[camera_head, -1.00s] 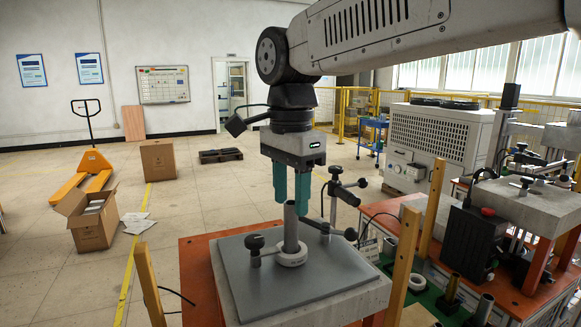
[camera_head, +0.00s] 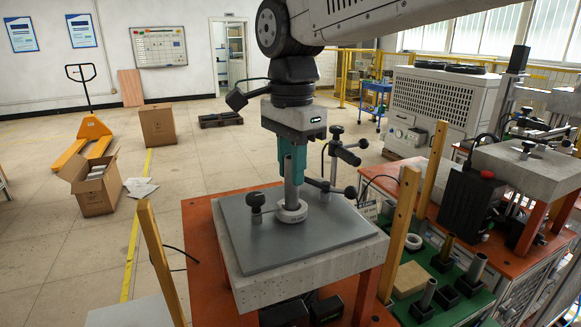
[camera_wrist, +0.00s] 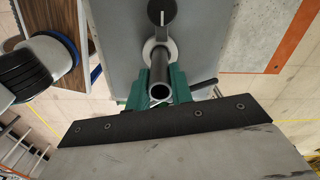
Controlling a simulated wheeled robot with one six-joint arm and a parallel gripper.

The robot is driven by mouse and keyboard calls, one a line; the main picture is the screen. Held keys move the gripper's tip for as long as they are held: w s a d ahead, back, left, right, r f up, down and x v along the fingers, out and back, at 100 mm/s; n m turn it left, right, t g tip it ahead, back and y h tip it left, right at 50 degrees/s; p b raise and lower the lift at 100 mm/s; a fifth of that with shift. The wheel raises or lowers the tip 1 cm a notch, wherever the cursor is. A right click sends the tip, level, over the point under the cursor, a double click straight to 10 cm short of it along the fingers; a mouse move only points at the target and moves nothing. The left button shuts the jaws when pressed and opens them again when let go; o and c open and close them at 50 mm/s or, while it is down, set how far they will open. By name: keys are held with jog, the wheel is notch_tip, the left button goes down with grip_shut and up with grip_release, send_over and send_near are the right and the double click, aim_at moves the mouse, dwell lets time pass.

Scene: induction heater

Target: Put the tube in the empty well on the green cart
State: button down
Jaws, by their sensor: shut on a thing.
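A grey metal tube (camera_head: 290,196) stands upright in a white ring (camera_head: 291,212) on a grey plate (camera_head: 260,240). My gripper (camera_head: 291,172), with teal fingers, points down and is shut on the upper part of the tube. In the wrist view the tube's open round end (camera_wrist: 160,92) shows between the two fingers. The green cart top (camera_head: 411,272) is at the lower right. I cannot make out which well is empty.
Black clamps with knobs (camera_head: 255,200) stand close beside the tube. Wooden posts (camera_head: 399,235) rise between the plate and the green cart. A concrete-topped press (camera_head: 530,165) and a black box (camera_head: 465,205) stand at the right.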

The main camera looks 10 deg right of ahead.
notch_tip(320, 180, up, 8)
jog(key=shift+r, duration=0.25)
dwell(1.2)
